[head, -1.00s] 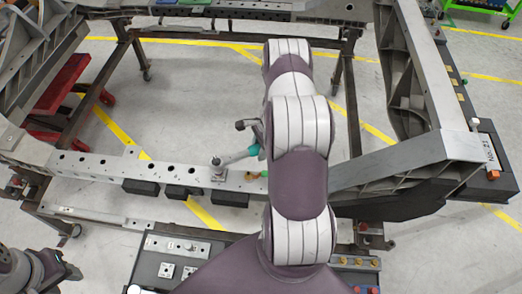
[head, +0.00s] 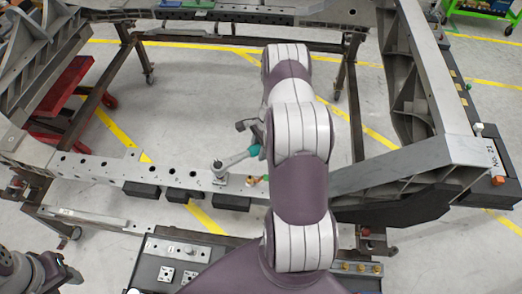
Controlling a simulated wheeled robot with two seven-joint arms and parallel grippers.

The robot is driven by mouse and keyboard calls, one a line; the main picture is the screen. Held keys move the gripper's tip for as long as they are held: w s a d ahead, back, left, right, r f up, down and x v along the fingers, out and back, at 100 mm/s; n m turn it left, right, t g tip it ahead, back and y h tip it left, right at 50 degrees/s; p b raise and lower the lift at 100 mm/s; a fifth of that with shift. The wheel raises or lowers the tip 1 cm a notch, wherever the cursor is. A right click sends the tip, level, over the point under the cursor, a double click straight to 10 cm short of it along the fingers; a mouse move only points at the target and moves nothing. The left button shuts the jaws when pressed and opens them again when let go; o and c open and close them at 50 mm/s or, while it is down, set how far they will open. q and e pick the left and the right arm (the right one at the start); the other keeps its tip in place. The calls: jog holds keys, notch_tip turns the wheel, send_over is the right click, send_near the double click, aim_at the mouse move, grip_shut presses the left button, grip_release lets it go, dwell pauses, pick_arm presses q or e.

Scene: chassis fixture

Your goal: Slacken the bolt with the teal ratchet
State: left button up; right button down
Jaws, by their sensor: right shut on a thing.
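The teal ratchet (head: 236,158) lies across the front beam of the chassis fixture. Its silver head is over the bolt spot (head: 220,180) on the beam, and its teal handle end points right, towards my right arm. The bolt itself is hidden under the ratchet head. My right gripper (head: 252,140) is at the handle end and shut on the ratchet; my arm hides most of its fingers. My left gripper (head: 72,273) is at the lower left corner, far from the ratchet, and its opening is unclear.
The perforated front beam (head: 105,167) has dark blocks below it. A dark bench (head: 150,270) with small plates stands in front. An angled grey frame arm (head: 430,155) rises at the right. Open floor (head: 200,100) lies beyond the beam.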

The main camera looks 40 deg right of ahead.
jog(key=shift+w+f+n, duration=0.1)
jog(key=shift+w+n, duration=0.2)
jog(key=shift+w, duration=0.05)
jog(key=shift+w+f+b, duration=0.1)
jog(key=shift+w+b, duration=0.05)
jog(key=shift+b, duration=0.25)
jog(key=shift+w+n+g+b, duration=0.3)
jog(key=shift+w+n+b, duration=0.35)
jog(key=shift+w+n, duration=0.2)
jog(key=shift+w, duration=0.1)
jog(key=shift+w+n+b, duration=0.75)
jog(key=shift+w+b, duration=0.15)
jog(key=shift+w, duration=0.05)
